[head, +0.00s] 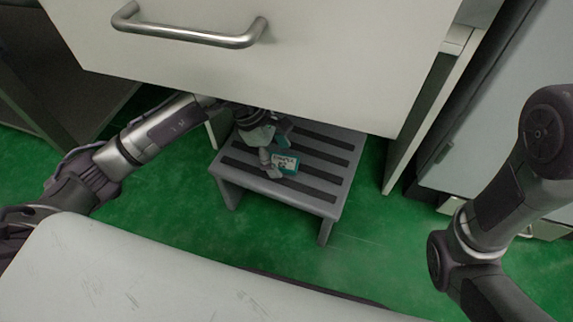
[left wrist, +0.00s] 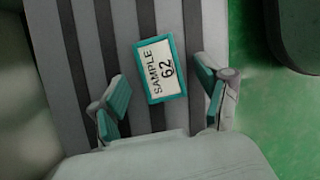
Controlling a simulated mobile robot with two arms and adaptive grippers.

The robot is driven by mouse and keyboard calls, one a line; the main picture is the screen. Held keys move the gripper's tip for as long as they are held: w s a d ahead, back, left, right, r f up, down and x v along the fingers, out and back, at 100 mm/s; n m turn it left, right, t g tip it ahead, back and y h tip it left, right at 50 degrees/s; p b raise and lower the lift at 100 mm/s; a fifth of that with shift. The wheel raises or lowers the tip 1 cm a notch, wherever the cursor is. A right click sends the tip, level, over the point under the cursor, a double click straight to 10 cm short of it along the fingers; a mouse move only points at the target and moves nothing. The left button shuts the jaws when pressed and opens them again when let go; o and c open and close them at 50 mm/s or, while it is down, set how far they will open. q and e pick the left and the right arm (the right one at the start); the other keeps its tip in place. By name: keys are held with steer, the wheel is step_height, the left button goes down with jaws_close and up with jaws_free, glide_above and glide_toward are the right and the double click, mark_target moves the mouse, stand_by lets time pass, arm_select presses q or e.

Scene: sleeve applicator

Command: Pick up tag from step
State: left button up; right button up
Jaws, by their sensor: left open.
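The tag (head: 286,163) is a small teal-framed plate with a white face, lying on the grey step (head: 313,205) with dark grip strips. In the left wrist view the tag (left wrist: 161,69) reads "SAMPLE 62" and is slightly tilted. My left gripper (head: 276,155) is over the step beside the tag. In the left wrist view its two teal-padded fingers (left wrist: 163,100) are spread wide, with the tag between and just ahead of them. Nothing is held. My right arm shows at the right of the head view, but its gripper is out of frame.
A white drawer front (head: 300,55) with a metal handle (head: 190,35) overhangs the back of the step. A grey cabinet (head: 480,120) stands at the right. Green floor (head: 350,260) lies open around the step's front and right.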

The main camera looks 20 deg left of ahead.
arm_select(q)
steer(key=shift+d+f, duration=0.1)
steer(key=shift+f, duration=0.05)
steer(key=c, duration=1.1)
steer(key=shift+c, duration=0.2)
